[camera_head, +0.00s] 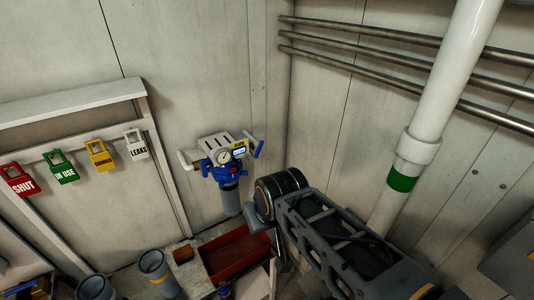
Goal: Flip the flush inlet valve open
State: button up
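A wall-mounted filter unit (228,172) with a white bracket, a round gauge, a small display and a blue head stands left of my arm. A grey cylindrical bowl hangs below it. A blue lever (259,149) sits on its right pipe end, tilted up and to the right. Another blue lever (205,167) sits at its left pipe, roughly upright. No label shows which one is the flush inlet valve. My arm reaches in from the lower right and its forward end is just right of the unit's bowl. My gripper's fingers cannot be made out; they are hidden behind or below the arm.
A red tray (237,254) lies below the unit. Grey cylinders (159,272) stand left of it. Coloured tags, including a red SHUT tag (18,180), hang on a rail at left. A white vertical pipe (432,105) with a green band stands right of my arm.

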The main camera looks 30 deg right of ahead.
aim_at(255, 155)
jog(key=k, duration=0.8)
jog(key=u, duration=1.05)
jog(key=i, duration=1.15)
jog(key=z, duration=2)
